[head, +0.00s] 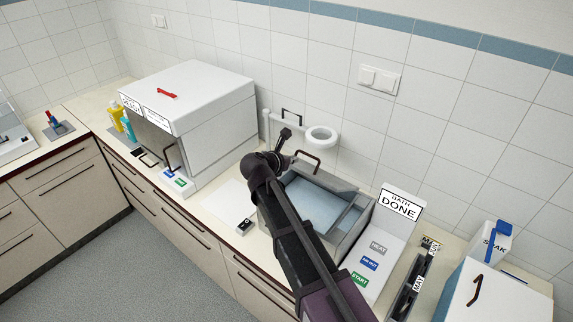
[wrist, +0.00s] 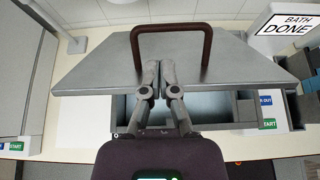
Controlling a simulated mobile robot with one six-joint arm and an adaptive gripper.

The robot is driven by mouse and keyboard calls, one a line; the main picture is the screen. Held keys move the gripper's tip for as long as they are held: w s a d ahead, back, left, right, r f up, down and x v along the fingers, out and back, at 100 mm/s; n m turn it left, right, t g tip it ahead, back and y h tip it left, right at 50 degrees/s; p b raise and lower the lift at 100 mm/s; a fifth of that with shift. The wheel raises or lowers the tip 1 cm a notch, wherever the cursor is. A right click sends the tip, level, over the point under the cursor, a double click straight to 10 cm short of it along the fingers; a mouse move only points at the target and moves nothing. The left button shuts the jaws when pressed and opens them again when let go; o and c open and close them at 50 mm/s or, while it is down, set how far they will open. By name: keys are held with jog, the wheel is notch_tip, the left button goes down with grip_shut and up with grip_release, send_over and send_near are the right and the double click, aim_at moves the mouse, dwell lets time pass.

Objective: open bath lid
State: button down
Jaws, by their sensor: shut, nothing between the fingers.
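The bath (head: 359,242) is a grey box right of the middle in the head view, with a pale blue inside showing. In the wrist view the grey bath lid (wrist: 95,72) is raised, with part of the bath opening visible below its near edge. A dark brown handle (wrist: 172,29) stands on the lid; it also shows in the head view (head: 308,153). My gripper (wrist: 160,66) is shut and empty. Its fingertips overlap the lid just below the handle in the wrist view; I cannot tell whether they touch it. My arm hides part of the bath in the head view.
A white sloped panel with a BATH DONE sign (head: 400,204) and several buttons stands right of the bath. A large white-topped box (head: 190,88) stands left. A white ring (head: 320,136) is behind. A white box with a brown handle (head: 495,295) is far right.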

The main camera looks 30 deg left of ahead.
aim_at(305, 153)
jog(key=shift+b+x, duration=0.85)
jog(key=shift+x, duration=1.55)
jog(key=shift+w+r, duration=0.1)
jog(key=shift+r, duration=0.05)
jog(key=shift+w+r+p, duration=0.4)
jog(key=shift+w+p, duration=0.05)
jog(key=shift+p, duration=0.05)
jog(key=shift+w+d+r+p, duration=0.1)
jog(key=shift+w+r+p, duration=0.4)
jog(key=shift+w, duration=0.05)
jog(key=w+r+p, duration=0.4)
jog(key=w, duration=0.7)
jog(key=shift+d+r+p, duration=0.35)
jog(key=shift+d, duration=0.15)
